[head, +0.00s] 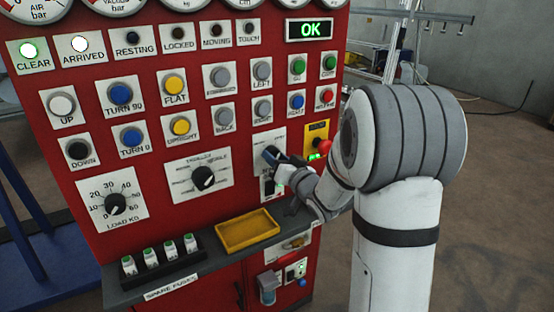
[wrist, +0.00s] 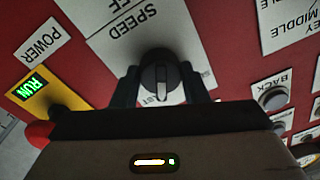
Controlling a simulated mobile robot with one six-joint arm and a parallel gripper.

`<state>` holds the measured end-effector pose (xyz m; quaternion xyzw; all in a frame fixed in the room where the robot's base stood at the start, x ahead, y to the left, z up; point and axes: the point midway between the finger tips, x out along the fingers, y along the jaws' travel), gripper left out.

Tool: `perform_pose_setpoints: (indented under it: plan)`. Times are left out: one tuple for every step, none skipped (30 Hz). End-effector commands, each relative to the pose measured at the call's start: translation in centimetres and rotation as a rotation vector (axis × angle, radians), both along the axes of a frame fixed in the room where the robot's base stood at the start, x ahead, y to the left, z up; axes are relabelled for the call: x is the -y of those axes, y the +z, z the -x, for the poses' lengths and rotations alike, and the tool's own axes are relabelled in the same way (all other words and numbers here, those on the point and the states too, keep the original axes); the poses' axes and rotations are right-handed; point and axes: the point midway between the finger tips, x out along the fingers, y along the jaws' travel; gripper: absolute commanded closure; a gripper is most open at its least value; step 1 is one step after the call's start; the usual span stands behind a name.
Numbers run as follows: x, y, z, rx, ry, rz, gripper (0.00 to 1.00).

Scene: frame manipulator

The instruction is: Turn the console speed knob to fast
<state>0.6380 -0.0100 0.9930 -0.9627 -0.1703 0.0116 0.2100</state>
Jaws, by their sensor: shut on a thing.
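The pale line runs nearly up and down in that view. Letters ending "AST" show just below the knob; other lettering on the right is partly hidden. In the head view, my gripper (head: 280,162) reaches the knob plate (head: 268,140) from the right, and the knob is mostly covered.
The red console (head: 150,190) has several push buttons around the knob. A yellow plate (head: 317,134) with a red button (head: 324,147) is close at right, and the trolley knob (head: 203,178) at left. A yellow tray (head: 247,231) sits on the shelf below. A green OK display (head: 309,30) is lit.

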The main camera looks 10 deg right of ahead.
Motion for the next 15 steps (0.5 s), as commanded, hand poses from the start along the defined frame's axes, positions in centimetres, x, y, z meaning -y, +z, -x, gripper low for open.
perform_pose_setpoints:
  plan:
    - [-0.02,0.02,-0.01,-0.007,0.000,-0.024,0.82]
    - [-0.02,0.02,-0.01,-0.012,0.000,-0.039,0.82]
    - [-0.02,0.02,-0.01,-0.018,0.000,-0.055,0.82]
    - [-0.03,0.02,-0.01,-0.022,0.000,-0.067,0.82]
    - [-0.03,0.01,-0.01,-0.024,0.001,-0.077,0.82]
    - [-0.03,0.01,-0.01,-0.029,0.000,-0.090,0.82]
    - [-0.03,0.01,-0.01,-0.031,0.000,-0.098,0.82]
    - [-0.03,0.01,-0.01,-0.034,0.001,-0.106,0.82]
    - [-0.03,0.01,-0.01,-0.037,0.000,-0.113,0.82]
    - [-0.03,0.01,-0.01,-0.039,0.000,-0.118,0.82]
    - [-0.03,0.01,-0.01,-0.039,0.000,-0.123,0.82]
    - [-0.04,0.02,-0.01,-0.041,0.000,-0.128,0.82]
    - [-0.03,0.01,-0.01,-0.042,0.001,-0.131,0.82]
    - [-0.04,0.02,-0.01,-0.043,0.001,-0.133,0.82]
    - [-0.03,0.01,-0.01,-0.044,0.001,-0.135,0.82]
